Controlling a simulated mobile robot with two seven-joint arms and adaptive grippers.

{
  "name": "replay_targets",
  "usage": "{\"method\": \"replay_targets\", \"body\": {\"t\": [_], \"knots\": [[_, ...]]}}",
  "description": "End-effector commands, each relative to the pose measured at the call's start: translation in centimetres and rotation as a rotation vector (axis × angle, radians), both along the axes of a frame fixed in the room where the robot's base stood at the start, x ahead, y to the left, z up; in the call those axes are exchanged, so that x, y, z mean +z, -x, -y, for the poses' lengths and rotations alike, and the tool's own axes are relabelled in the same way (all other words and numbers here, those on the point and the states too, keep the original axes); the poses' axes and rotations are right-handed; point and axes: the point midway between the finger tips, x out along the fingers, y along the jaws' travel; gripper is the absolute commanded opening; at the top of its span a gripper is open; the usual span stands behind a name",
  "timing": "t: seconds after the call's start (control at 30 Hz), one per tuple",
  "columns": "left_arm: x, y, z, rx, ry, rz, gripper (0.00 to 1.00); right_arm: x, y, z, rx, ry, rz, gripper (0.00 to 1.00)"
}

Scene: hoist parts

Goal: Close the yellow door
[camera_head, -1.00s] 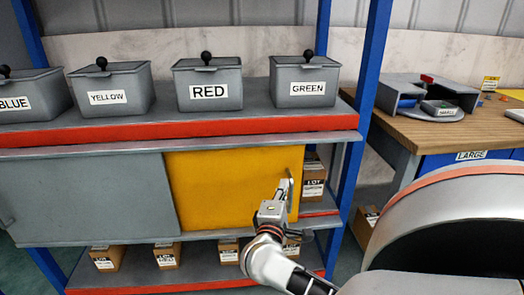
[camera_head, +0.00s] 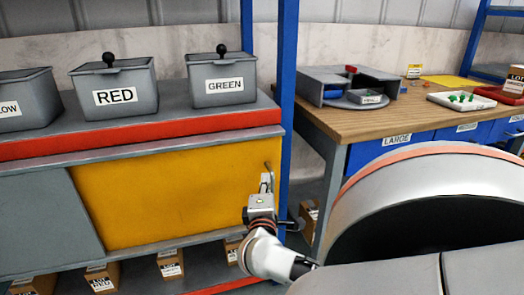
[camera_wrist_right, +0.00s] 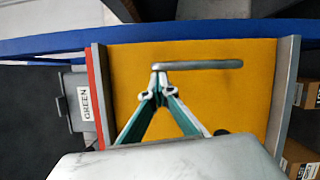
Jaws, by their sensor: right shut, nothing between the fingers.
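The yellow door (camera_head: 165,195) is a flat sliding panel under the red-edged shelf. Its right edge shows at the blue post, with no open gap visible there. It fills most of the right wrist view (camera_wrist_right: 225,100). A thin grey bar handle (camera_wrist_right: 205,65) stands on it near the post side. My right gripper (camera_head: 266,182) is shut and empty in front of the door's right end. In the wrist view its fingertips (camera_wrist_right: 158,70) overlap one end of the handle; I cannot tell whether they touch it. My left gripper is out of view.
A grey panel (camera_head: 40,225) is left of the yellow door. The blue post (camera_head: 287,90) stands just right of my right gripper. Lidded grey bins, such as the green-labelled one (camera_head: 222,88), stand above. Boxes (camera_head: 170,265) sit below. A wooden table (camera_head: 400,118) is at the right.

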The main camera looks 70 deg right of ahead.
Motion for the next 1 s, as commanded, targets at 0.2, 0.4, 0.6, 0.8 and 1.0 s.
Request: {"method": "replay_targets", "body": {"t": [0.2, 0.4, 0.6, 0.8, 1.0], "knots": [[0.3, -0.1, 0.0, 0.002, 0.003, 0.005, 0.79, 0.1, 0.4, 0.4, -0.011, 0.002, 0.001, 0.0], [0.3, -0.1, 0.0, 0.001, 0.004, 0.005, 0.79, 0.1, 0.5, 0.5, -0.014, 0.003, 0.002, 0.0], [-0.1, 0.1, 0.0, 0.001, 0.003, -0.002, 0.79, -0.1, 0.1, 0.1, -0.016, 0.002, 0.001, 0.0], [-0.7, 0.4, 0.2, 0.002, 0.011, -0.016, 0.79, -0.8, -2.0, -1.8, -0.01, -0.001, -0.002, 0.0], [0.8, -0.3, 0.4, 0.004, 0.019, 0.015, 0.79, -0.8, -1.0, -5.9, -0.007, -0.004, 0.0, 0.0]]}}
